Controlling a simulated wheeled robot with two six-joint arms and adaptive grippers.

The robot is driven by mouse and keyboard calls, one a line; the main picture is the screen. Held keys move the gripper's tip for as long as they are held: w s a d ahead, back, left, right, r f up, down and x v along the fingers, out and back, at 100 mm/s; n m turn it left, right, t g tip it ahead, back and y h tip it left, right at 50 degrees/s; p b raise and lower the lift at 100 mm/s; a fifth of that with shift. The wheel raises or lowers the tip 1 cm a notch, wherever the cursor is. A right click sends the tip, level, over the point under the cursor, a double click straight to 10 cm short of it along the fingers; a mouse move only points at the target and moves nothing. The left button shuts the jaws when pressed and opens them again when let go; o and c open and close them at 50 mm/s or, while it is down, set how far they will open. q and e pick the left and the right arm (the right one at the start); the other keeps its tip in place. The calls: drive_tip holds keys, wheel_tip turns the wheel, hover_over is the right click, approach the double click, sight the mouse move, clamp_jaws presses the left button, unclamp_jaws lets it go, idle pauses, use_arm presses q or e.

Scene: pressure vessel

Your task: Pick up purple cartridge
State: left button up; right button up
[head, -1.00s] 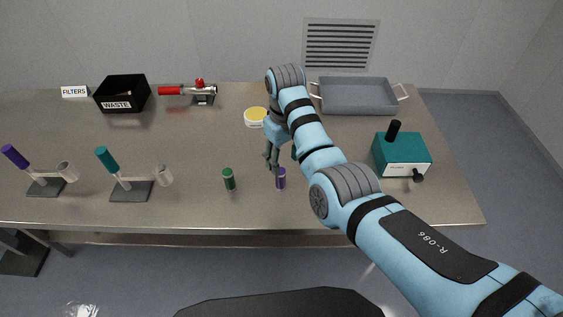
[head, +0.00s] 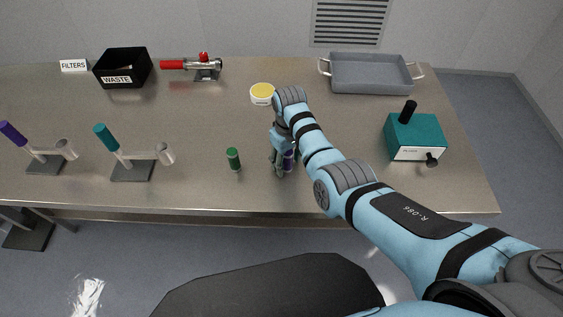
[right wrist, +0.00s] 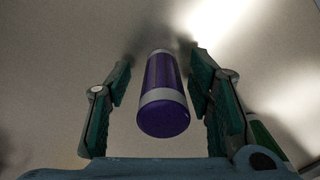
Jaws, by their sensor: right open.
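The purple cartridge (head: 289,160) stands on the table near its front edge, partly hidden by my right gripper (head: 284,168) in the head view. In the right wrist view the purple cartridge (right wrist: 164,95), with pale bands, is between the two green-padded fingers of my right gripper (right wrist: 162,85). The fingers are open, with a gap on each side of the cartridge. My left gripper is not in view.
A green cartridge (head: 233,159) stands just left of my right gripper. Two stands, with a teal (head: 106,137) and a purple (head: 13,134) handle, are further left. A teal box (head: 414,138), a grey tray (head: 369,76), a yellow-topped tub (head: 262,93) and a black waste bin (head: 122,69) are also on the table.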

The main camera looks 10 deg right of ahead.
drive_tip(key=shift+s+f, duration=0.25)
drive_tip(key=shift+s, duration=0.05)
drive_tip(key=shift+c, duration=0.3)
drive_tip(key=shift+w, duration=0.15)
clamp_jaws()
drive_tip(key=shift+r+p, duration=0.1)
drive_tip(key=shift+p, duration=0.2)
